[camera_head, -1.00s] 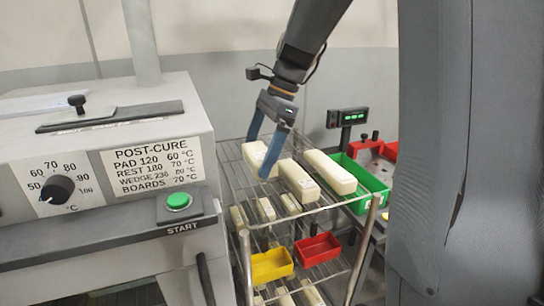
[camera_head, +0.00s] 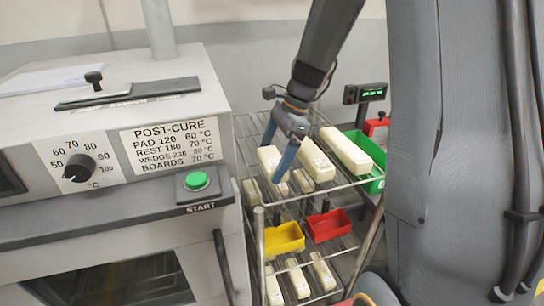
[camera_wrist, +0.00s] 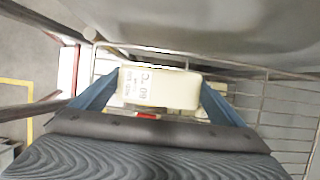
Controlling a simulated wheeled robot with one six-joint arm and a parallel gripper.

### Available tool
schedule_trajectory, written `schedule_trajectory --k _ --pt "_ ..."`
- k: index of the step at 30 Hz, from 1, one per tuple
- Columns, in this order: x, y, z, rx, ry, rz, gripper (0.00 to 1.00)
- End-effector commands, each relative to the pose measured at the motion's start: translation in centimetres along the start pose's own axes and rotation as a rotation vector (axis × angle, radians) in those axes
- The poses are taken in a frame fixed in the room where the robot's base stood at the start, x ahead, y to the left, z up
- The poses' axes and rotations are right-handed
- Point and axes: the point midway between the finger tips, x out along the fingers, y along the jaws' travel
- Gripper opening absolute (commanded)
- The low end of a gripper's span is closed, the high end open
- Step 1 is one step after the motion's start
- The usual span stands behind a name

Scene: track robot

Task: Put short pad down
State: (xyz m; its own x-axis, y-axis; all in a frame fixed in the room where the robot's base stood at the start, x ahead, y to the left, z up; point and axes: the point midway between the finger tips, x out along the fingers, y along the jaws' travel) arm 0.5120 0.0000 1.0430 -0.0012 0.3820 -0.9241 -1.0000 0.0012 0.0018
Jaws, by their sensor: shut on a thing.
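The short pad (camera_head: 270,158) is a cream block at the left of the rack's top shelf in the head view. My gripper (camera_head: 272,163) reaches down over it with its blue fingers on either side. In the wrist view, the pad (camera_wrist: 178,88) sits between the two fingers of my gripper (camera_wrist: 158,98), its printed label facing up. The gripper is shut on it. The pad is at or just above the wire rack (camera_head: 340,186); I cannot tell whether it touches the wires.
A middle-length cream block (camera_head: 316,160) and a longer one (camera_head: 346,150) lie to the right on the top shelf. Yellow (camera_head: 278,238) and red (camera_head: 328,226) bins and more blocks are below. The post-cure oven (camera_head: 110,190) stands left, a green bin (camera_head: 376,180) right.

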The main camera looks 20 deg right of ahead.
Motion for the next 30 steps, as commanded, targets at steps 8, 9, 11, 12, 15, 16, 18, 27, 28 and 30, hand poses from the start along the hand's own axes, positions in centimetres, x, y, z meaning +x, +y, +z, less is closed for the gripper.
schedule_trajectory --k 8,9,11,12,15,16,18,27,28,30 --pt "0.1 0.0 -0.1 -0.001 0.0 -0.001 0.71" --pt "0.2 0.0 -0.1 -0.001 0.0 -0.001 0.71" --pt "0.3 0.0 -0.1 -0.001 0.001 -0.001 0.95" --pt "0.3 0.0 -0.1 -0.002 0.001 -0.002 1.0" --pt "0.3 0.0 -0.1 -0.002 0.001 -0.001 1.0" --pt "0.3 0.0 -0.1 -0.002 0.001 -0.001 1.0" --pt "0.3 0.0 -0.1 -0.002 0.001 -0.001 1.0" --pt "-2.5 -0.2 -0.1 -0.003 0.002 -0.006 1.0" --pt "-3.2 -0.2 -0.1 -0.003 0.001 -0.007 1.0" --pt "-4.7 -0.2 -0.1 -0.002 0.003 -0.008 1.0"
